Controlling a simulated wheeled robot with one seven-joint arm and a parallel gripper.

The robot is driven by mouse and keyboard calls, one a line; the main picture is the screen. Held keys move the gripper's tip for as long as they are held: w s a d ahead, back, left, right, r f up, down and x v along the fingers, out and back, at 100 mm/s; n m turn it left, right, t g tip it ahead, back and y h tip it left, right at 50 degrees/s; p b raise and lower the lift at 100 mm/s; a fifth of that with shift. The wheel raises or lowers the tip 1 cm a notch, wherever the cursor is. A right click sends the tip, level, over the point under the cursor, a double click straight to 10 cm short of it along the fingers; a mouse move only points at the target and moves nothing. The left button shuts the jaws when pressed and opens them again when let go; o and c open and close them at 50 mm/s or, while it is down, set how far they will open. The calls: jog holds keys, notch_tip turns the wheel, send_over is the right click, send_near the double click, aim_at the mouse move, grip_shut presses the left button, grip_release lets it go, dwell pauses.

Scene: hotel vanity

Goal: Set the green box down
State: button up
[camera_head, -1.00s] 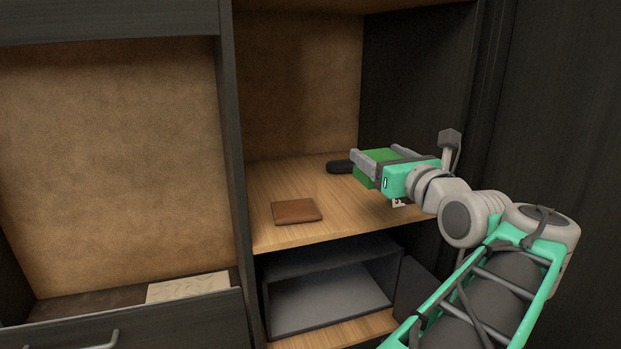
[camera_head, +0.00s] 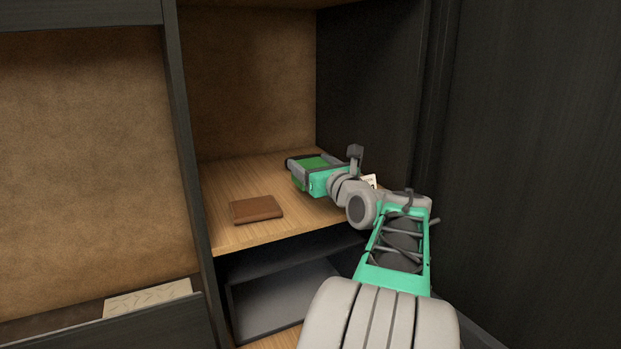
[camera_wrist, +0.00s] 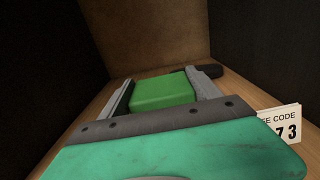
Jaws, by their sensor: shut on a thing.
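The green box (camera_wrist: 163,92) sits between the two fingers of my gripper (camera_wrist: 160,88) in the wrist view. In the head view the green box (camera_head: 314,162) shows between the fingers of my gripper (camera_head: 308,164), over the back right part of the wooden shelf (camera_head: 285,228). My gripper is shut on the box. The underside of the box is hidden, so I cannot tell whether it touches the shelf.
A brown wallet (camera_head: 256,209) lies on the shelf at the front left. A dark object (camera_wrist: 211,70) lies behind the gripper. A white card with printed code (camera_wrist: 283,124) stands at the right. An open dark compartment (camera_head: 280,295) is below.

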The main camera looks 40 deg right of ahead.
jog(key=f, duration=0.2)
jog(key=f+p, duration=0.1)
jog(key=shift+w+d+f, duration=0.15)
jog(key=shift+w+f, duration=0.25)
jog(key=shift+f, duration=0.1)
jog(key=shift+f, duration=0.15)
jog(key=o, duration=1.5)
jog(key=shift+r, duration=0.2)
jog(key=b+v, duration=0.3)
jog(key=v, duration=0.9)
